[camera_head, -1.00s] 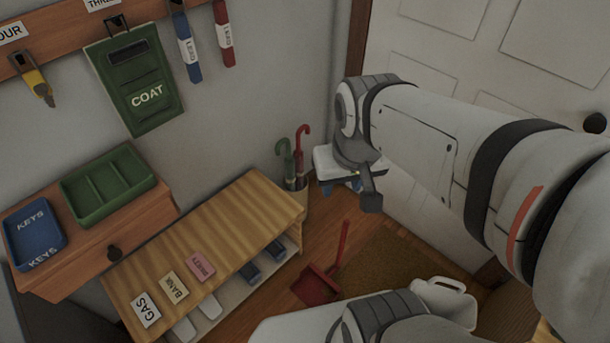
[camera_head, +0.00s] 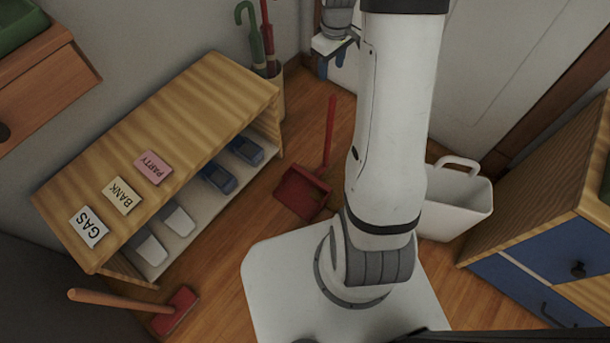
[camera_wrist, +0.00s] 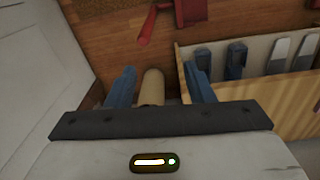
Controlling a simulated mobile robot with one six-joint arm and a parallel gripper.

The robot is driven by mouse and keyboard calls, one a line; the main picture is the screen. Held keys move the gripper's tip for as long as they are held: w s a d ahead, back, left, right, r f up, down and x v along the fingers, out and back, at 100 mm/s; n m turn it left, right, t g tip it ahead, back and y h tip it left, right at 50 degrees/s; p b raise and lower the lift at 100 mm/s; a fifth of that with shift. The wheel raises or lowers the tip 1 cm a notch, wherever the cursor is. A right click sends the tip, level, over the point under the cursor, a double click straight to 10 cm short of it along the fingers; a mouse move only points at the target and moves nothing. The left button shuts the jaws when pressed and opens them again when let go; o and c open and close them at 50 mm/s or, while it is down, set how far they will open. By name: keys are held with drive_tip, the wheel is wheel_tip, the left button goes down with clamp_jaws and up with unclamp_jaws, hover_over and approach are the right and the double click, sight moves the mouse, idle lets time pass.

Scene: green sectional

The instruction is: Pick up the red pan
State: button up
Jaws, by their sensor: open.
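The red pan (camera_head: 303,192) is a dustpan lying on the wooden floor, its long red handle pointing toward the back. It also shows in the wrist view (camera_wrist: 192,10), at the top edge and partly cut off, with its handle (camera_wrist: 148,25) beside it. My gripper (camera_head: 332,62) is at the back near the door, beyond the pan and apart from it. In the wrist view its two blue fingers (camera_wrist: 160,88) are spread with nothing held. A beige rounded thing (camera_wrist: 152,88), probably the umbrella stand, shows between and beyond them.
A wooden shelf (camera_head: 218,95) with shoes stands left of the pan. An umbrella stand (camera_head: 277,90) is behind it. A white bin (camera_head: 462,205) and blue-drawer cabinet (camera_head: 560,260) are right. A red-headed brush (camera_head: 175,312) lies front left. Floor around the pan is partly clear.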

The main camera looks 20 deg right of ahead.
sight(332, 106)
drive_tip(key=shift+n, duration=0.7)
drive_tip(key=w+d+f+b, duration=0.1)
drive_tip(key=f, duration=0.3)
drive_tip(key=w+d+f+b, duration=0.1)
drive_tip(key=f+b, duration=0.1)
drive_tip(key=f, duration=0.3)
drive_tip(key=d+f+b, duration=0.1)
drive_tip(key=f, duration=0.4)
drive_tip(key=shift+w+d+f+b, duration=0.2)
drive_tip(key=shift+w+f+b, duration=0.05)
drive_tip(key=shift+w+b, duration=0.15)
drive_tip(key=f+b, duration=0.1)
drive_tip(key=f, duration=0.1)
drive_tip(key=f+b, duration=0.1)
drive_tip(key=f, duration=0.1)
drive_tip(key=f+b, duration=0.1)
drive_tip(key=f, duration=0.1)
drive_tip(key=shift+a+b, duration=0.3)
drive_tip(key=shift+c, duration=0.6)
clamp_jaws()
drive_tip(key=shift+r, duration=0.1)
